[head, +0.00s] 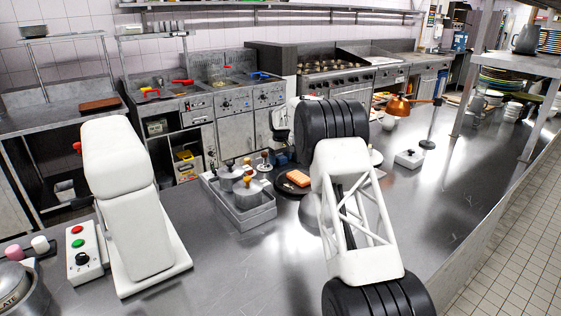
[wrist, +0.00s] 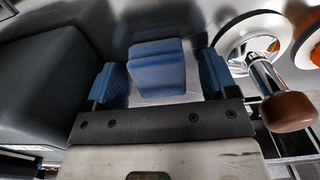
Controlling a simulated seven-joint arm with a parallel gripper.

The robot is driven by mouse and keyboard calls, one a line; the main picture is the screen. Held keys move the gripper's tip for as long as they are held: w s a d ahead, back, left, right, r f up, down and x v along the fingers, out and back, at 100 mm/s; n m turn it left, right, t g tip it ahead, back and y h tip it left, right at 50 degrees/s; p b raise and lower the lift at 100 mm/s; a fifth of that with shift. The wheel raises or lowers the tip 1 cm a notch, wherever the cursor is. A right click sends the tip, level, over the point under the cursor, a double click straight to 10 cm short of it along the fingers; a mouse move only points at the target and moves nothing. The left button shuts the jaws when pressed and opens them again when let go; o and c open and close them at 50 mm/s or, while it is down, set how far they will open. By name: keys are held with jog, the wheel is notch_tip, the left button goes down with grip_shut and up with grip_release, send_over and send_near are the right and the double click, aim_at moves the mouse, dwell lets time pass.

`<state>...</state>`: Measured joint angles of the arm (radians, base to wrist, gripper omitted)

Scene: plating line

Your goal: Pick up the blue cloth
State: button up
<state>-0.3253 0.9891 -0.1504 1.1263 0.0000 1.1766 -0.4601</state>
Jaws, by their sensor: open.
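The blue cloth (wrist: 157,68) is a folded, block-like bundle in the wrist view. I cannot tell how far down between the fingertips the cloth reaches.
The head view shows a grey divided bin (head: 245,217) and a dark plate with an orange block (head: 298,178) on the steel counter (head: 280,262).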

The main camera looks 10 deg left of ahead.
aim_at(280, 157)
jog(key=shift+c, duration=0.2)
jog(key=c, duration=1)
jog(key=shift+o, duration=0.2)
jog(key=shift+r, duration=0.15)
notch_tip(280, 157, up, 10)
jog(key=shift+f, duration=0.15)
jog(key=o, duration=0.3)
jog(key=shift+c, duration=1.2)
jog(key=shift+s, duration=0.1)
